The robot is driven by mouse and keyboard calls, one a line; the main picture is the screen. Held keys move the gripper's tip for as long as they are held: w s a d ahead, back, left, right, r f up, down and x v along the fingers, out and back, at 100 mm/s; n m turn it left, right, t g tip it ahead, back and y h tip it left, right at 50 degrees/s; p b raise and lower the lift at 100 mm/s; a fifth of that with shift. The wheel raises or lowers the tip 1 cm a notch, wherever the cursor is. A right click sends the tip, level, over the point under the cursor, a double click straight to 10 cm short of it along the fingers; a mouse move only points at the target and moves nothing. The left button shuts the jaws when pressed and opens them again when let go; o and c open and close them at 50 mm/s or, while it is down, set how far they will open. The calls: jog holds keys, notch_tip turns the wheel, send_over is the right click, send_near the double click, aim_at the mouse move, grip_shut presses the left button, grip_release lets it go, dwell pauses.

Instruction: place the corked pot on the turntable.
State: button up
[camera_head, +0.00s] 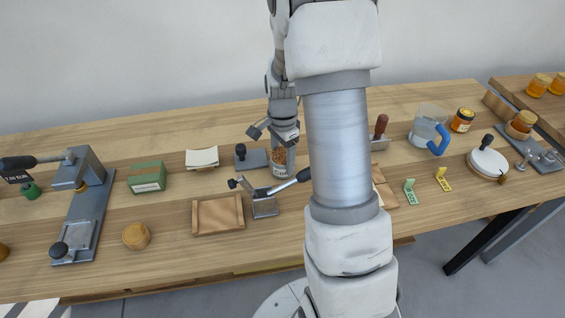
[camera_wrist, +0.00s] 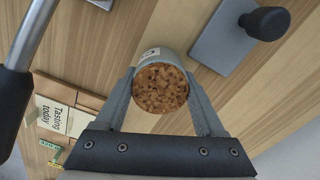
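The corked pot (camera_wrist: 160,88) is between my gripper's fingers (camera_wrist: 161,80) in the wrist view, its speckled brown cork facing the camera. The fingers lie along both sides and appear to touch it. In the head view the pot (camera_head: 279,158) stands upright below my gripper (camera_head: 278,143), at or just above the table; any gap under it is hidden. The turntable appears to be the white round disc (camera_head: 488,162) on the right of the table, apart from the pot. A black-knobbed tool is seen at its far edge.
A dark plate with a black knob (camera_head: 250,158) is close left of the pot. A lever tool (camera_head: 265,200) and wooden tray (camera_head: 218,215) are in front. A jug (camera_head: 426,128), yellow tag (camera_head: 443,179) and green tag (camera_head: 410,191) are on the right. My arm hides part of the middle.

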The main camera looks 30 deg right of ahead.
aim_at(284, 154)
grip_shut()
jog(key=shift+r, duration=0.15)
jog(key=shift+r, duration=0.35)
notch_tip(284, 154, up, 4)
jog(key=shift+s+d+f+p, duration=0.1)
jog(key=shift+d+p, duration=0.05)
jog(key=shift+p, duration=0.4)
jog(key=s+d+r+p, duration=0.1)
jog(key=s+d+r, duration=0.5)
jog(key=s+d, duration=0.2)
jog(key=shift+r, duration=0.15)
